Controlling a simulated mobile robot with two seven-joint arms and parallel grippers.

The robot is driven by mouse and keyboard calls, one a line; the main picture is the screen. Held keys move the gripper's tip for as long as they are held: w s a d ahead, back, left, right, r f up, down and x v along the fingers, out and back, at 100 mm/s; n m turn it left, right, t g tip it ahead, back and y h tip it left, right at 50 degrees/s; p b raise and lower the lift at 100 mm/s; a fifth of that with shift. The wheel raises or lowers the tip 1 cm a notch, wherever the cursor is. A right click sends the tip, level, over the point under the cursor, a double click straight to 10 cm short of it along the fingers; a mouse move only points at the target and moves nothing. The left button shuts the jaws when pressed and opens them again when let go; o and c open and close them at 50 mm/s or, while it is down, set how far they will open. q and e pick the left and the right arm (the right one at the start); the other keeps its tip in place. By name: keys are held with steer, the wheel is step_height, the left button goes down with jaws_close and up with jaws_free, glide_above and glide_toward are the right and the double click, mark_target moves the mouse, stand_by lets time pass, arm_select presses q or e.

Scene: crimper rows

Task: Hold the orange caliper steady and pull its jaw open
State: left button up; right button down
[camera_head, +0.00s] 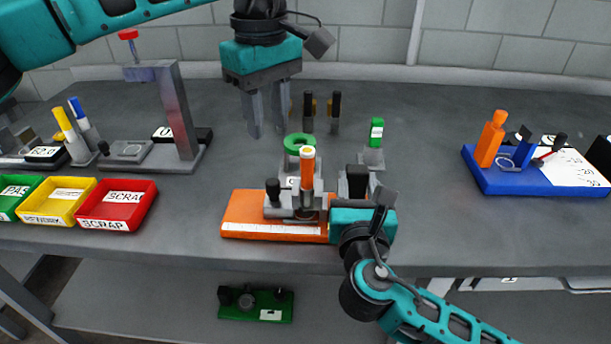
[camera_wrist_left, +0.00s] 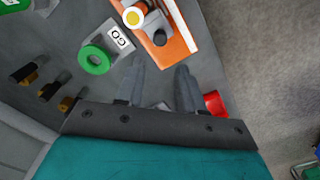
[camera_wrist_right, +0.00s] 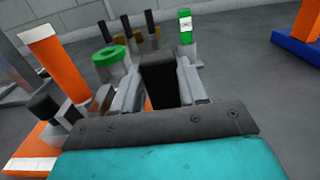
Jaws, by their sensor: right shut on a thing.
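The orange caliper (camera_head: 240,215) lies near the table's front edge, its orange base carrying a white ruled strip. On it stand an orange post (camera_head: 308,172) and a short black knob (camera_head: 273,190) on grey blocks. My right gripper (camera_head: 357,180) is shut on a black block (camera_wrist_right: 160,80) at the caliper's right end; the fingers flank it. How that block joins the base is hidden. My left gripper (camera_head: 266,133) is open and empty, pointing down above the table, behind and left of the caliper. The left wrist view shows the caliper (camera_wrist_left: 178,40) beyond its fingertips.
A green ring (camera_head: 299,143) on a grey block stands just behind the caliper. Behind that are black-handled tools (camera_head: 308,110) and a green-topped stand (camera_head: 376,135). Red (camera_head: 117,202) and yellow bins are left; a blue base (camera_head: 490,181) is right. Bare table lies between.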

mark_target(272, 181)
arm_select(q)
step_height(272, 181, down, 12)
steer(key=shift+r, duration=0.25)
stand_by(0.3)
steer(key=shift+c, duration=0.4)
jaws_close()
